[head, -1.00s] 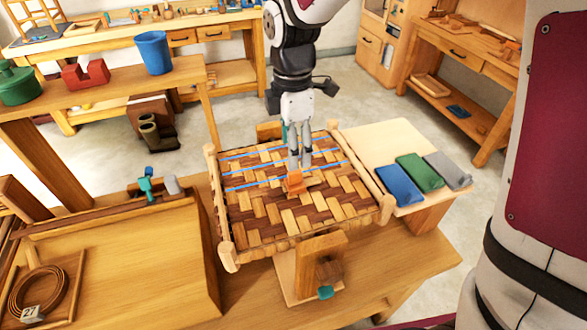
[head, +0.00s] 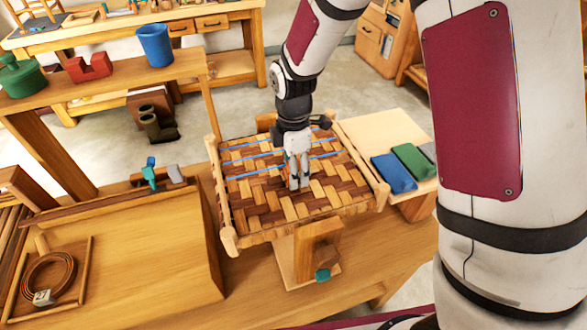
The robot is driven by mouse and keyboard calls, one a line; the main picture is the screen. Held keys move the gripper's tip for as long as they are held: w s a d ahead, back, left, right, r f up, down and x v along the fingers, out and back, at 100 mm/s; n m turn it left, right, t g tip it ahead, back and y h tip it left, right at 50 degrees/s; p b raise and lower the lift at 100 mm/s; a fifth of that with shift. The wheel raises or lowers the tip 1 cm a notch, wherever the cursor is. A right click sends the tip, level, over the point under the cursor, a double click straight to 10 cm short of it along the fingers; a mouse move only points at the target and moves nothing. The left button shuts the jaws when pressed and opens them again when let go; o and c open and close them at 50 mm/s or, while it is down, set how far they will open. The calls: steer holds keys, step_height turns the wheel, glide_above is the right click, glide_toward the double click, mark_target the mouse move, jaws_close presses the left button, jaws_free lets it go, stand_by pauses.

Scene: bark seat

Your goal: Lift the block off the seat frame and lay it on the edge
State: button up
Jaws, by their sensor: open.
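The woven bark seat (head: 325,195), with its pale wooden seat frame (head: 222,215), sits on the bench in the middle of the head view. Blue strands run across its far part. My gripper (head: 298,186) points down over the middle of the weave, with its fingers apart and low, close to the weave. The small orange block seen on the weave earlier is hidden or nearly hidden at the fingers. I cannot tell whether the fingers touch it.
Right of the seat, a pale board (head: 385,130) holds a blue block (head: 393,173), a green block (head: 413,160) and a partly hidden grey block (head: 429,150). A wooden clamp (head: 317,245) stands at the seat's near side. A coil (head: 48,277) lies at left.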

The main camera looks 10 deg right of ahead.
steer(key=shift+c, duration=0.5)
steer(key=c, duration=0.9)
steer(key=shift+r, duration=0.1)
steer(key=shift+c, duration=0.2)
